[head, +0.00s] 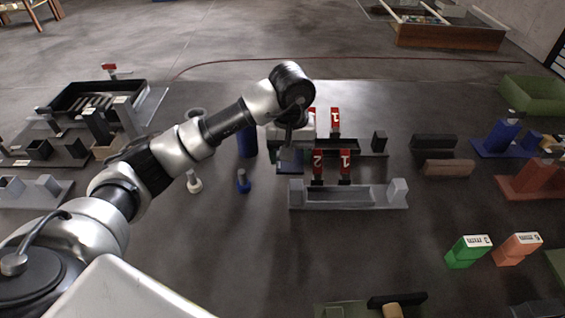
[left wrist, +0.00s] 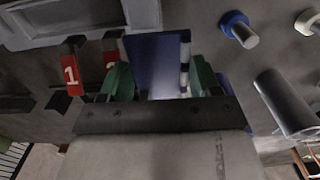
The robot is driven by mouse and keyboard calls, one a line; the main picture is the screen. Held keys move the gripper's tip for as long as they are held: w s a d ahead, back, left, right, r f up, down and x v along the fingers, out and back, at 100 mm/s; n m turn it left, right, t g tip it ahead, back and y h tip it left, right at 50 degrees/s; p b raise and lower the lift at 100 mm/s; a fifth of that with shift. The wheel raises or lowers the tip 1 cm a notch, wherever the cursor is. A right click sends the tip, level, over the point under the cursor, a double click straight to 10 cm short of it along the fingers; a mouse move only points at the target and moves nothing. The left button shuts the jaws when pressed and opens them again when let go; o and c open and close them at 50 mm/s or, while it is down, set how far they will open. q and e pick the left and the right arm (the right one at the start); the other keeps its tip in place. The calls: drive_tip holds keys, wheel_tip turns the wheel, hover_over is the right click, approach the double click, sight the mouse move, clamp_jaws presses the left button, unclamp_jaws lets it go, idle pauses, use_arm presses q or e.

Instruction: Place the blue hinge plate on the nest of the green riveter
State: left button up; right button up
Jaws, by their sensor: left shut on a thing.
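My left gripper (head: 291,152) hangs over the middle of the floor area, by the grey tray. In the left wrist view its two green fingers (left wrist: 158,82) are shut on a flat blue plate (left wrist: 150,58), which looks like the blue hinge plate. The plate has a pale strip on its right side, and its near end is hidden by the gripper. In the head view the arm and gripper mostly hide the plate. I cannot make out the green riveter or its nest for certain. My right gripper is in neither view.
A grey tray (head: 345,206) with end blocks lies just in front of the gripper, beside red numbered tags (head: 345,160). A blue peg (head: 243,183) and a white peg (head: 194,184) stand left. Green (head: 464,254) and orange (head: 513,251) blocks stand front right. A green bin (head: 535,96) is far right.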

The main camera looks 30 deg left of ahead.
use_arm(q)
hover_over(265, 173)
drive_tip(key=f, duration=0.2)
drive_tip(key=f+p, duration=0.1)
drive_tip(key=f, duration=0.1)
drive_tip(key=shift+d, duration=0.35)
drive_tip(key=shift+a+f, duration=0.15)
drive_tip(key=shift+a, duration=0.1)
drive_tip(key=shift+f, duration=0.35)
wheel_tip(265, 173, down, 3)
drive_tip(key=shift+f+p, duration=0.1)
drive_tip(key=shift+p, duration=0.25)
drive_tip(key=shift+f, duration=0.1)
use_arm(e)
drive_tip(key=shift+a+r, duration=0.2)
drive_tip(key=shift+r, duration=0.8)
use_arm(q)
drive_tip(key=shift+f, duration=0.1)
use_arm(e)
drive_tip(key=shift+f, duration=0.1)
use_arm(q)
drive_tip(key=shift+f+b, duration=0.15)
drive_tip(key=shift+b, duration=0.15)
drive_tip(key=o, duration=1.1)
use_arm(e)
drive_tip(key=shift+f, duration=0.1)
